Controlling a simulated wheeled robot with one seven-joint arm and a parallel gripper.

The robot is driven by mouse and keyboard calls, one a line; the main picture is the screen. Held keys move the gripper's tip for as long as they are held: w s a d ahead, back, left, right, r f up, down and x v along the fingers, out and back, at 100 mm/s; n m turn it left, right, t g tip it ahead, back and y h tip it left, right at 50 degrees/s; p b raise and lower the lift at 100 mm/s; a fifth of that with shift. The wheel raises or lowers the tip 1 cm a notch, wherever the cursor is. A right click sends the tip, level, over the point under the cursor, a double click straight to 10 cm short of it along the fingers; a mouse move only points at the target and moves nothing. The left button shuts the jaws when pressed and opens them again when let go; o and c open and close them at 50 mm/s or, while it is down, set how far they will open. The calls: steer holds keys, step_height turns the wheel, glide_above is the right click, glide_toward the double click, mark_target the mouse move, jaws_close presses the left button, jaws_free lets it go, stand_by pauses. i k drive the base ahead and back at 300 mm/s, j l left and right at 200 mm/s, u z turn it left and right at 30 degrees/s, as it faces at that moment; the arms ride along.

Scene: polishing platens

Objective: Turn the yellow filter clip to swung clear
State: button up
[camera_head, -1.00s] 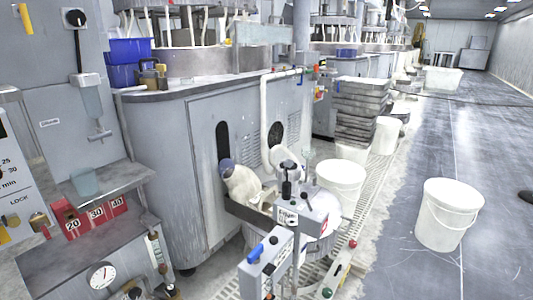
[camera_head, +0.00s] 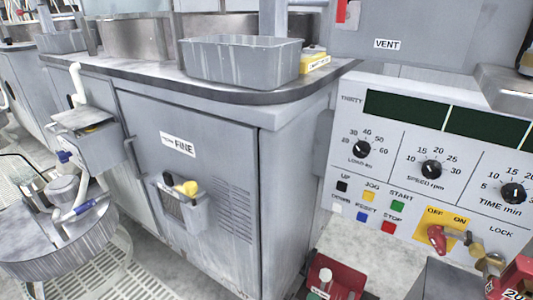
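I cannot make out for certain which thing is the yellow filter clip. A small yellow piece (camera_head: 91,129) shows at the grey tray-topped box (camera_head: 97,148) on the left, partly hidden by the box's top. Yellow-ended items (camera_head: 187,187) stick out of a small grey holder (camera_head: 182,210) on the cabinet door marked FINE. My gripper is not in view.
The FINE cabinet (camera_head: 225,150) fills the middle, with a grey tray (camera_head: 240,62) on its top. A control panel (camera_head: 385,185) with knobs and a red-handled switch (camera_head: 436,236) stands right. A round drum (camera_head: 60,245) stands lower left.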

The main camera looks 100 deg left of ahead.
mark_target(189, 188)
steer(key=u, duration=2.8)
steer(key=k+j+z, duration=0.25)
steer(key=j, duration=0.25)
steer(key=k+j+z, duration=0.2)
steer(key=k+j, duration=0.1)
steer(key=j, duration=0.15)
